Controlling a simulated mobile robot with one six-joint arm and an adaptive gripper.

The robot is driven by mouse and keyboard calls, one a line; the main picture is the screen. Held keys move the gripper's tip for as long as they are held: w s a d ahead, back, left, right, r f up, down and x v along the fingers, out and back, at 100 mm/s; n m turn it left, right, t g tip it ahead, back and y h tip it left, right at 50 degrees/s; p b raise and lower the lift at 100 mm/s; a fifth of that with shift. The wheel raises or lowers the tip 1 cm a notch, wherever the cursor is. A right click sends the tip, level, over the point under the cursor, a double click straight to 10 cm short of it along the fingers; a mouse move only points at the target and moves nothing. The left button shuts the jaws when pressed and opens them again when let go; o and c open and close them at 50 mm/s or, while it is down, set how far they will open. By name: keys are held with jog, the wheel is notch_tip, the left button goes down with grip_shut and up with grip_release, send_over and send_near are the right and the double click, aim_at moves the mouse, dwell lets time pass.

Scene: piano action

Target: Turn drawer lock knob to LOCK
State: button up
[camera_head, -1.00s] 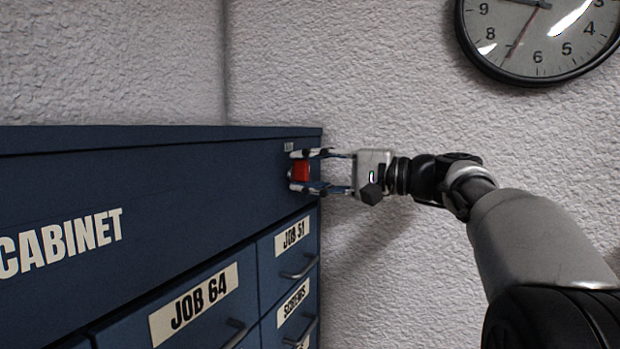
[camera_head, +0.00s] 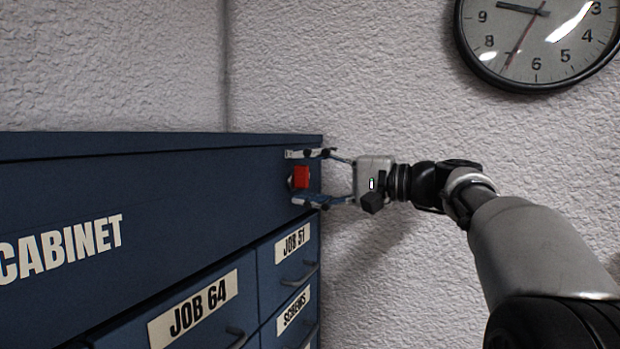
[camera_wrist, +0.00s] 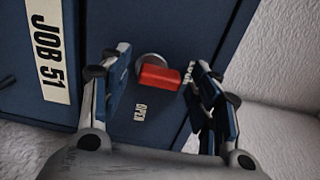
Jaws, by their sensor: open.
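The red lock knob (camera_head: 300,177) sits on the upper right front of the blue cabinet (camera_head: 180,190). My gripper (camera_head: 305,178) is open, one finger above the knob and one below, with visible gaps. In the wrist view my gripper (camera_wrist: 160,95) has a finger on each side of the knob, apart from it.
Drawers with handles, labelled "JOB 51" (camera_head: 292,242), "JOB 64" (camera_head: 193,306) and "SCREWS" (camera_head: 294,308), lie below the knob. A textured wall (camera_head: 400,100) stands behind and right of the cabinet. A clock (camera_head: 537,40) hangs high on the right.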

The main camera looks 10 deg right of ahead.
jog(key=v, duration=1.2)
dwell(0.3)
jog(key=s+a+f+g+h+b, duration=0.2)
jog(key=s+a+f, duration=0.25)
jog(key=f, duration=0.35)
jog(key=s+a+f+g+h+b, duration=0.1)
jog(key=s+a+f+h+b, duration=0.15)
jog(key=a+f, duration=0.4)
jog(key=s+a+f+g+h+b, duration=0.1)
jog(key=s+a+f+g+h, duration=0.2)
jog(key=f, duration=0.6)
jog(key=s+d+f+n+h+b, duration=0.2)
jog(key=s+f+n+h, duration=0.1)
jog(key=s+f, duration=0.6)
jog(key=s+d+f+n+h+b, duration=0.3)
jog(key=s+f, duration=0.6)
jog(key=f, duration=0.6)
jog(key=shift+s+n+h, duration=0.25)
jog(key=shift+n+h, duration=0.25)
jog(key=shift+h, duration=0.05)
jog(key=shift+f, duration=0.1)
